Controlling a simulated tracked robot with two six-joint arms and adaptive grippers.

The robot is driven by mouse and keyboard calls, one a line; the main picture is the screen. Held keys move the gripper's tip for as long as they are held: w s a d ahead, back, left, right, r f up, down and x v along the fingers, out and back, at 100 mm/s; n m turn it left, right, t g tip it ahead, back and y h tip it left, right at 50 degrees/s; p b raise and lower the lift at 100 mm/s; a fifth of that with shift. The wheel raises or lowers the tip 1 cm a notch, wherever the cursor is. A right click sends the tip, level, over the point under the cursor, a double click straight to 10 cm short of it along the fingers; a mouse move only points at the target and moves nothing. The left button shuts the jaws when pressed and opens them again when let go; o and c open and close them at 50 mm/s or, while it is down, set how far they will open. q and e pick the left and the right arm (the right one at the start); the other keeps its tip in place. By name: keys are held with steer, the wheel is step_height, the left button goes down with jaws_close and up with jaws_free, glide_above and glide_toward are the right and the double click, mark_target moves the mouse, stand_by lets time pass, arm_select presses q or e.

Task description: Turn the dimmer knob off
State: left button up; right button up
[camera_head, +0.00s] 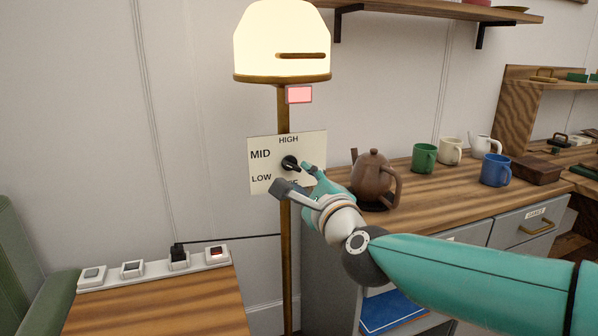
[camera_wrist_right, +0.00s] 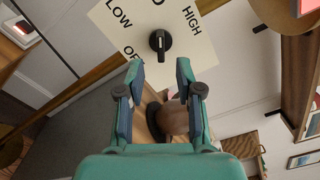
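The black dimmer knob (camera_head: 290,162) sits on a cream panel (camera_head: 316,142) marked HIGH, MID, LOW and OFF, fixed on a lamp pole. OFF is partly hidden by my right gripper in the head view. In the wrist view the knob (camera_wrist_right: 160,41) has a pale line along its bar, which lies roughly in line with the cut-off MID label. My right gripper (camera_head: 290,177) is open in front of the panel. In the wrist view its fingertips (camera_wrist_right: 158,72) are spread wide, with the knob just beyond and between them, apart from both. My left gripper is not in view.
The lamp shade (camera_head: 280,35) above glows. A brown teapot (camera_head: 372,173) stands on the wooden counter close behind my right gripper, with green (camera_head: 425,157) and blue (camera_head: 496,170) mugs farther right. A low table (camera_head: 155,305) with a power strip (camera_head: 155,268) is at left.

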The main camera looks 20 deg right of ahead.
mark_target(295, 170)
steer(key=w, duration=0.6)
steer(key=shift+a, duration=0.1)
jaws_close()
steer(key=shift+d, duration=0.25)
steer(key=shift+a, duration=0.2)
